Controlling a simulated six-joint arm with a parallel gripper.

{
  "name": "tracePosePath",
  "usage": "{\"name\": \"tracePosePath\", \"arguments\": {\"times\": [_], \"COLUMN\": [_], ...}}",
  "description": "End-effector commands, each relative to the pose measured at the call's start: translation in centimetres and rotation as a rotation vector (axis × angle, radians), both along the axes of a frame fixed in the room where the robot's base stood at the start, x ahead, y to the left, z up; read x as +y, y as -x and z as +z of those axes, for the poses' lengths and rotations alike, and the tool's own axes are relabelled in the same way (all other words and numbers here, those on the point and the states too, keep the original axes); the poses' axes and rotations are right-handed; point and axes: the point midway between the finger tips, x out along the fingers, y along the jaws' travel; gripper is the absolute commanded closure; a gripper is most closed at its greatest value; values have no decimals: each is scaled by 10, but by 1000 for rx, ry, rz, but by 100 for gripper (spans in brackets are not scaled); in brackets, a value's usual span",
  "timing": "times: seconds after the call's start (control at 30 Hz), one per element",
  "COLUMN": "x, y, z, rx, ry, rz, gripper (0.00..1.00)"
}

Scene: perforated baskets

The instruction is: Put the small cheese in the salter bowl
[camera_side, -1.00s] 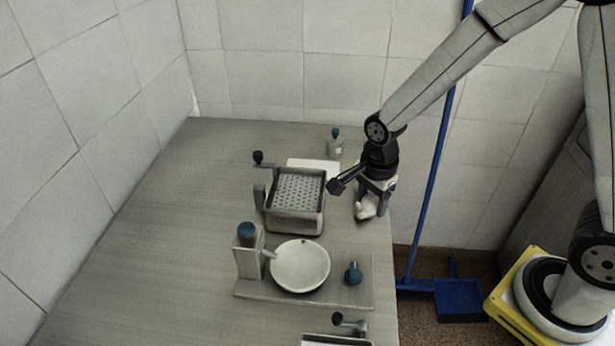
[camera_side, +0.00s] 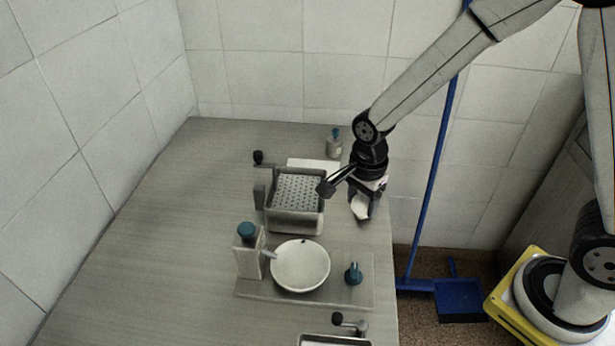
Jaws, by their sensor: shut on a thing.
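My gripper (camera_side: 364,208) hangs over the right side of the table, just right of the perforated basket. It is shut on a small white piece, the small cheese (camera_side: 360,207), which shows between and below the fingers. Part of the cheese is hidden by the fingers. A round white bowl (camera_side: 300,266), which I take for the salter bowl, stands on a thin board nearer the front. It looks empty apart from a small dark mark at its far rim. My gripper is behind the bowl and to its right, apart from it.
A perforated basket (camera_side: 296,222) with black-knobbed handles stands left of my gripper. A teal-capped container (camera_side: 247,252) and a teal knob (camera_side: 353,273) flank the bowl on the board (camera_side: 330,297). A small bottle (camera_side: 335,147) stands at the back. The table's left side is clear.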

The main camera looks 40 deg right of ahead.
Motion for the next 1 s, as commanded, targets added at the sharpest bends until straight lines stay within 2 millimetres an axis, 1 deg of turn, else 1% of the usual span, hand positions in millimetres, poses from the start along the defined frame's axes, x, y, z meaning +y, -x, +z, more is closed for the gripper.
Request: {"name": "tracePosePath", "arguments": {"times": [0.27, 0.4, 0.5, 0.6, 0.7, 0.77, 1.0], "x": [61, 97, 118, 134, 145, 148, 150], "y": [-12, -13, -13, -11, -10, -9, -9], "z": [7, 12, 15, 17, 18, 19, 19], "rx": [-1, 0, -1, 1, -1, 0, 0], "ry": [0, 0, -1, 0, -1, -1, 0], "rz": [191, 295, 358, 406, 435, 445, 452], "gripper": [96, 96, 96, 96, 96, 96, 96]}}
